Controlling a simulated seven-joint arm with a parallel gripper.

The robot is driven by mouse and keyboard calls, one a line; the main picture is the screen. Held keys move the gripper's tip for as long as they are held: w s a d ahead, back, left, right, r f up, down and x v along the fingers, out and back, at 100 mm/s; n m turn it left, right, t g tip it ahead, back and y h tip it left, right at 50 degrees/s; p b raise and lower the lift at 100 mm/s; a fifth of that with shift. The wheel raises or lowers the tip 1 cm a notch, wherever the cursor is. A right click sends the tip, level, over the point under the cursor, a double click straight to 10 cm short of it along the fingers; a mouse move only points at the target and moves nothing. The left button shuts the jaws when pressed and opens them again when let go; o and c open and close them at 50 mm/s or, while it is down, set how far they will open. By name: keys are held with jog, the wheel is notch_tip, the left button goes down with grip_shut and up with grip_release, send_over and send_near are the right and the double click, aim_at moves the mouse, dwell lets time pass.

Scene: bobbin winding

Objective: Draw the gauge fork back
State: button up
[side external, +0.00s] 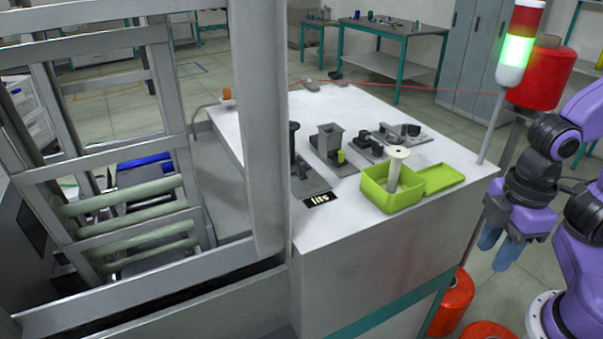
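Several small grey and black fixtures stand in a row on the white bench top. They are a dark post on a base plate (294,150), a grey block on a plate (329,138) with a small yellow-green piece (341,156), a low dark fixture (369,147), and a flat plate with dark blocks (402,132). I cannot tell which of them carries the gauge fork. My gripper (499,245), with blue fingers pointing down, hangs beyond the bench's right edge, apart from all fixtures. Its finger gap is unclear at this angle.
A green open box (392,200) holds a pale bobbin (398,165), its lid (440,178) beside it. A black label (323,199) lies near the front edge. A signal tower (515,50) glows green at the right corner. A grey upright (262,120) partly blocks the bench's left side.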

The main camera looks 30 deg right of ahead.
jog(key=shift+c, duration=0.2)
jog(key=w+a+r+m, duration=0.2)
jog(key=w+a+m, duration=0.2)
jog(key=w+m, duration=0.1)
jog(key=w+a+r+m, duration=0.2)
jog(key=w+a+m, duration=0.2)
jog(key=w, duration=0.4)
jog(key=w+a+r+m, duration=0.2)
jog(key=w+a+m, duration=0.1)
jog(key=w+m, duration=0.3)
jog(key=shift+w+a+r, duration=0.2)
jog(key=shift+a+r, duration=0.15)
jog(key=shift+a, duration=0.05)
jog(key=w+a+r+m, duration=0.2)
jog(key=w+a+m, duration=0.1)
jog(key=w+m, duration=0.55)
jog(key=r+m, duration=0.1)
jog(key=m, duration=0.6)
send_over(303, 163)
jog(key=shift+s+a, duration=0.1)
jog(key=shift+w, duration=0.2)
jog(key=shift+f, duration=3.7)
